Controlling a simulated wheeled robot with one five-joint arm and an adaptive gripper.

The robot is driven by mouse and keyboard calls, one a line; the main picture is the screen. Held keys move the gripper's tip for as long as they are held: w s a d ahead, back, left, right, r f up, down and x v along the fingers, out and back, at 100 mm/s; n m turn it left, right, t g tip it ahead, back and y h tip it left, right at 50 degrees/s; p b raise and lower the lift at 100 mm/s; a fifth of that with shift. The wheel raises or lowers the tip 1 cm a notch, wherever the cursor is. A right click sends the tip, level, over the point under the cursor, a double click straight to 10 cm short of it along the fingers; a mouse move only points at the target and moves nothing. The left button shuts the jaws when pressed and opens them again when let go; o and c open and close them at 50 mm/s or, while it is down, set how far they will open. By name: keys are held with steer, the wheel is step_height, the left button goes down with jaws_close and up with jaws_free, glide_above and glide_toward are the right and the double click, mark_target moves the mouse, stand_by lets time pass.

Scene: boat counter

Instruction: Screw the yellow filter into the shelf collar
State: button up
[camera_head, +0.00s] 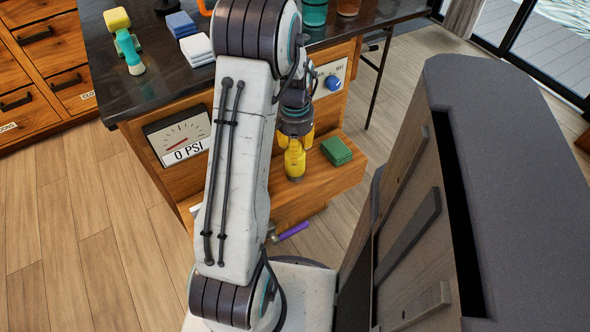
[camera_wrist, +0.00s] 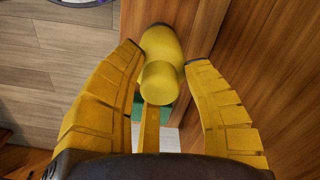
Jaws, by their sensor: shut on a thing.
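The yellow filter (camera_head: 294,163) stands roughly upright at the wooden shelf (camera_head: 318,178), below the counter. My gripper (camera_head: 299,141) is above it with its yellow fingers around the filter's upper part. In the wrist view my gripper (camera_wrist: 165,57) is shut on the rounded yellow filter (camera_wrist: 161,50), one finger on each side. A dark grey part shows at the filter's lower end in the head view. I cannot tell whether it is the shelf collar or part of the filter, nor whether the threads have met.
A green block (camera_head: 336,151) lies on the shelf to the right. A gauge reading 0 PSI (camera_head: 180,137) and a blue knob (camera_head: 333,82) are on the counter front. A purple-handled tool (camera_head: 292,231) lies low by the shelf. Bottles and cloths stand on the dark counter (camera_head: 120,80).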

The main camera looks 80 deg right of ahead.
steer(key=shift+a+f, duration=0.15)
steer(key=shift+f, duration=0.05)
steer(key=shift+m, duration=0.9)
steer(key=shift+m, duration=0.9)
steer(key=shift+m, duration=0.8)
steer(key=o, duration=0.7)
